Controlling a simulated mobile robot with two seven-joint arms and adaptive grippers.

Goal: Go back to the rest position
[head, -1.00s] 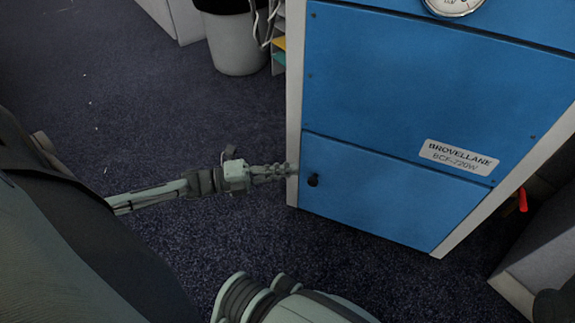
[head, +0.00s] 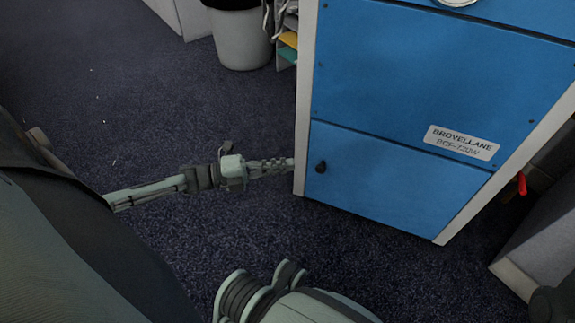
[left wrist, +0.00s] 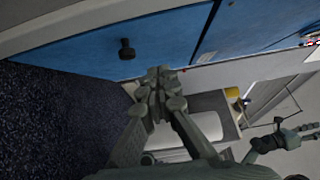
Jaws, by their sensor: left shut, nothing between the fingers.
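My left gripper (head: 279,165) reaches out from the left in the head view, low over the carpet. Its fingertips are at the left edge of a blue cabinet (head: 395,100); I cannot tell whether they touch it. The gripper is shut and empty. In the left wrist view the closed fingers (left wrist: 160,76) point toward the blue panels, just below and right of a black knob (left wrist: 127,48). The same knob (head: 321,167) shows on the cabinet's lower door, which is closed. My right gripper is not clearly in view.
A white bin (head: 241,38) stands at the back, beside a small shelf (head: 288,40) with coloured items. A grey box (head: 545,250) with a light edge stands at the right. Dark carpet (head: 120,90) is open to the left.

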